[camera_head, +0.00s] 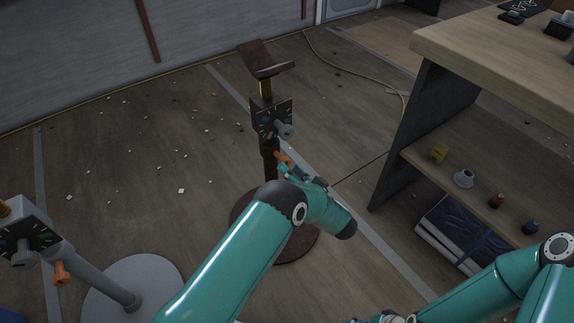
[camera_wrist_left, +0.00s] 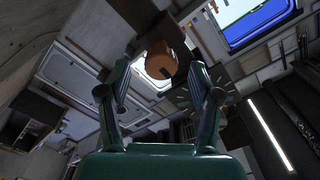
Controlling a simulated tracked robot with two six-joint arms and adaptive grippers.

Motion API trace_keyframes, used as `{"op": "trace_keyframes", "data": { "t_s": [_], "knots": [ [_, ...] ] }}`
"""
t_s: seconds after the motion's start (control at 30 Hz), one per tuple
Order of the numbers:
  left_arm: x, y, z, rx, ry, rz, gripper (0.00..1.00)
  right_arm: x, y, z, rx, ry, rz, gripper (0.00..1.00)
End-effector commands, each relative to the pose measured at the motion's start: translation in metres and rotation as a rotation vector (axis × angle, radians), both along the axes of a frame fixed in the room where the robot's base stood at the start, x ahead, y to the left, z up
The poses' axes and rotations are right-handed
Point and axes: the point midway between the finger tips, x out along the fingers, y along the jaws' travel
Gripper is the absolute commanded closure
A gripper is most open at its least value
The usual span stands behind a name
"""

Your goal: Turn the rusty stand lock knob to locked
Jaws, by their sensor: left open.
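The rusty stand (camera_head: 270,160) is a dark brown post on a round base, with a black dial plate (camera_head: 265,120) and a grey knob (camera_head: 285,130) on its front. A small orange knob (camera_head: 283,157) sits lower on the post. My left gripper (camera_head: 297,168) is just below and right of the orange knob, with the arm hiding part of the base. In the left wrist view the orange knob (camera_wrist_left: 162,62) lies between and just beyond the open fingers (camera_wrist_left: 160,75), and I cannot tell if they touch it. Of my right arm only links show, at the bottom right.
A grey stand (camera_head: 100,275) with a similar dial, grey knob and orange knob (camera_head: 61,273) stands at the lower left. A wooden bench (camera_head: 490,55) with a lower shelf of small items is on the right. Small white scraps dot the open floor. A yellowish hose (camera_head: 345,70) lies behind.

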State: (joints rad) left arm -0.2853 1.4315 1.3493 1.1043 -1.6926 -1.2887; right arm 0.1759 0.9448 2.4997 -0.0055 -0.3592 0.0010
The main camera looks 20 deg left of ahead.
Motion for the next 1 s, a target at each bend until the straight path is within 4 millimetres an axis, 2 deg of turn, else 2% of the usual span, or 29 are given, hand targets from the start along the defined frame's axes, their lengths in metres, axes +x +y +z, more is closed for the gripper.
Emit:
{"op": "trace_keyframes", "data": {
  "t_s": [0.2,0.43,1.0],
  "knots": [
    [-0.028,-0.038,-0.001,0.001,0.001,-0.006,0.36,0.0,0.0,0.0,0.0,0.0,0.0,0.3],
    [-0.048,-0.064,-0.001,0.0,0.0,-0.004,0.36,0.0,0.0,0.0,0.0,0.0,0.0,0.3],
    [-0.053,-0.07,-0.001,0.0,0.0,-0.002,0.36,0.0,0.0,-0.001,0.0,0.0,0.0,0.3]
  ]
}}
